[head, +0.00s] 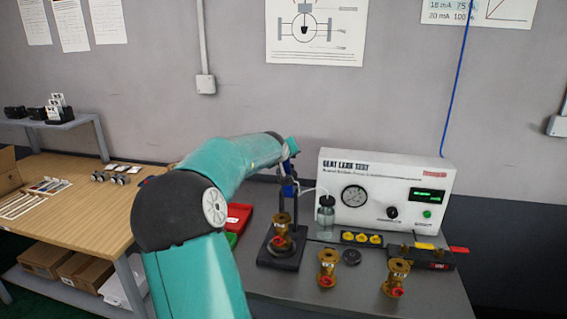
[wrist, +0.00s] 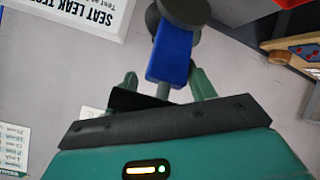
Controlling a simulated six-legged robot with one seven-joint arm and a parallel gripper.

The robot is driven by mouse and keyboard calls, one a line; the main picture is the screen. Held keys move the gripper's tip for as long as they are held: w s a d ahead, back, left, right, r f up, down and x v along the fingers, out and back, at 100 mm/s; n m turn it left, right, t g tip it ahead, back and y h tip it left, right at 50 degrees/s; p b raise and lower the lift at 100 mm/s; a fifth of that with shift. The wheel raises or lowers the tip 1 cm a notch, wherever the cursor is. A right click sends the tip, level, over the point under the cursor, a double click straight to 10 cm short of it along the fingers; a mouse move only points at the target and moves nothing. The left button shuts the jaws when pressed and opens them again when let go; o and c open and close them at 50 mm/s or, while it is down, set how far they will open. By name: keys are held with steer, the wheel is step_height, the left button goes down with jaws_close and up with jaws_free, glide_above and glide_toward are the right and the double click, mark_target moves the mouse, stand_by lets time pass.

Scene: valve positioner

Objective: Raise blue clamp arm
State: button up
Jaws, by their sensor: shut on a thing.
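The blue clamp arm (head: 289,188) stands on the black clamp fixture (head: 268,258) on the grey bench. In the wrist view the blue clamp arm (wrist: 171,52) lies between my green fingers, with a dark round part at its far end. My gripper (wrist: 165,86) is shut on it. In the head view my gripper (head: 289,168) is small and partly hidden by my own arm. A brass valve body (head: 281,228) with a red mark stands upright in the fixture below the clamp arm. The exact grip contact is hard to see.
The white seat leak tester (head: 385,190) stands just right of the fixture, with a small bottle (head: 325,215) beside it. Two brass valve bodies (head: 327,268) (head: 396,277) stand at the front right. A red tray (head: 238,217) is left of the fixture. A wooden table (head: 85,215) is further left.

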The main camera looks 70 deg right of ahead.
steer(key=shift+s+d+f, duration=0.15)
steer(key=shift+d+f, duration=0.25)
steer(key=shift+f, duration=0.05)
steer(key=shift+d, duration=0.2)
stand_by(1.1)
steer(key=o, duration=1.2)
steer(key=shift+d, duration=0.1)
steer(key=shift+c, duration=0.2)
steer(key=shift+a+r, duration=0.4)
steer(key=shift+r, duration=0.65)
steer(key=shift+a+r, duration=0.4)
steer(key=shift+r, duration=0.6)
steer(key=shift+a+r, duration=0.4)
steer(key=shift+r, duration=0.65)
steer(key=a+r, duration=0.4)
steer(key=r, duration=0.4)
steer(key=shift+s+r, duration=0.3)
steer(key=shift+r, duration=0.05)
steer(key=shift+a, duration=0.15)
